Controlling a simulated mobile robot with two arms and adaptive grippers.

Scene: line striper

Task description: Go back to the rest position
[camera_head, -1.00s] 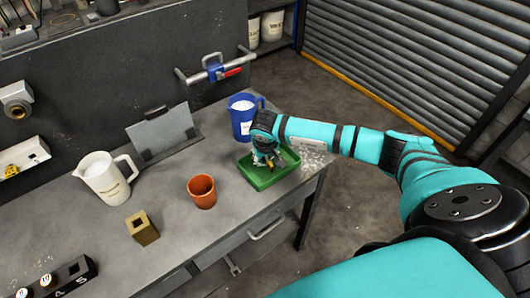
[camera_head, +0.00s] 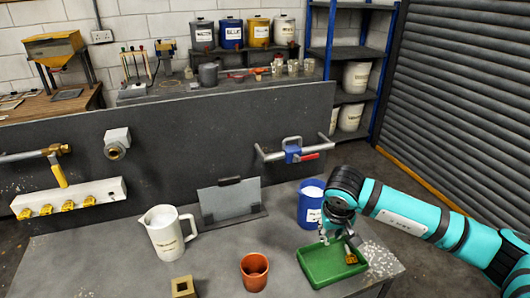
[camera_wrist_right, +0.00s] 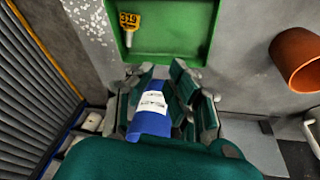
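My right gripper (camera_head: 338,232) is above the back edge of the green tray (camera_head: 318,275), beside the blue jug. In the right wrist view its fingers (camera_wrist_right: 160,75) are apart with nothing held between them. The blue jug (camera_head: 308,208) shows beyond the finger gap there (camera_wrist_right: 148,122). My left gripper is in no view.
On the grey bench stand a white pitcher (camera_head: 166,235), an orange cup (camera_head: 254,272), a brass block (camera_head: 183,287) and a grey panel on a stand (camera_head: 230,202). A clamp with a blue body (camera_head: 292,152) is on the dark back panel. White granules (camera_head: 380,259) lie right of the tray.

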